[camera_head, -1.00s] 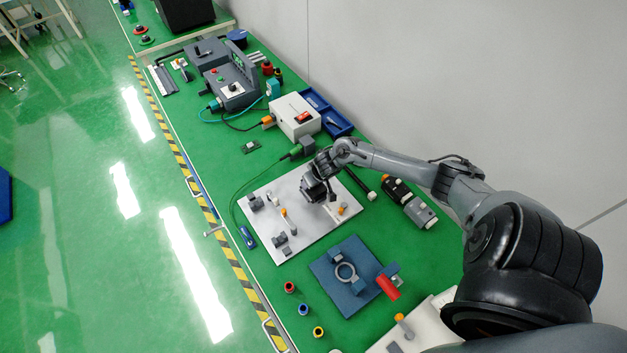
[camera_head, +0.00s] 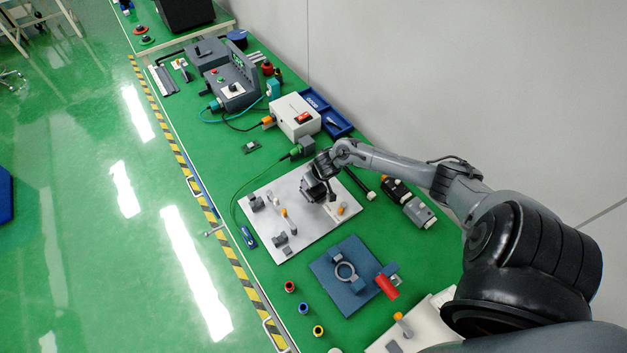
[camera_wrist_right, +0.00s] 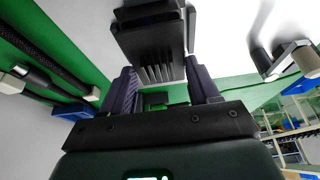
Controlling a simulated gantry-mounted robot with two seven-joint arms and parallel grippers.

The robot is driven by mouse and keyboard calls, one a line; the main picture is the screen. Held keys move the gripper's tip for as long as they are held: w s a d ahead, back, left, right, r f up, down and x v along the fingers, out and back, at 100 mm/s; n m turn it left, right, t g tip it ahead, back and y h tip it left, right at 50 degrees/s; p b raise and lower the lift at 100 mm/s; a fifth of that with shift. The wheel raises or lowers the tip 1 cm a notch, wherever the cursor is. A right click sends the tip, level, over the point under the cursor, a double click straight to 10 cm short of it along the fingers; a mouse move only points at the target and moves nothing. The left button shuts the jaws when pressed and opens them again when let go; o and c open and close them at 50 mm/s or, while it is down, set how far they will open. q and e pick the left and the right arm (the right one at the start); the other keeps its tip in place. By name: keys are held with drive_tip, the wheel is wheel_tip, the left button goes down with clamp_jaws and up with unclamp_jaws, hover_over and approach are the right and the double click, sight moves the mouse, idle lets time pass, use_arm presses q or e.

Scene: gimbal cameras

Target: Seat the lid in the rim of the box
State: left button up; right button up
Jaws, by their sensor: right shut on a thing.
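My right gripper (camera_head: 318,193) is over the right part of the white plate (camera_head: 270,235) in the head view. In the right wrist view its two fingers (camera_wrist_right: 163,88) stand on either side of the lower end of a dark grey ribbed piece (camera_wrist_right: 152,42). The gripper is shut on this piece. I cannot tell from its look whether it is the lid or part of the box, and the rim is hidden from both views. My left gripper is not in view.
Small dark fixtures (camera_head: 255,203) and an orange-topped peg (camera_head: 342,211) stand on the plate. A blue board with a ring (camera_head: 346,272) and a red cylinder (camera_head: 387,287) lie nearer. A white box (camera_head: 295,116) stands behind. Green bench shows around the plate.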

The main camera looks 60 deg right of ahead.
use_arm(q)
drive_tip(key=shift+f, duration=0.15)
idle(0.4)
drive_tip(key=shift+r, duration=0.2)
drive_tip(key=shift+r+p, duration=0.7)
drive_tip(key=shift+p, duration=0.05)
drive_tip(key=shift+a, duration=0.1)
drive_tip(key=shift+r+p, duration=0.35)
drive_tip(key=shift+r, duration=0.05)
idle(0.4)
idle(0.5)
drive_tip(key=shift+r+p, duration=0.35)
drive_tip(key=shift+p, duration=0.05)
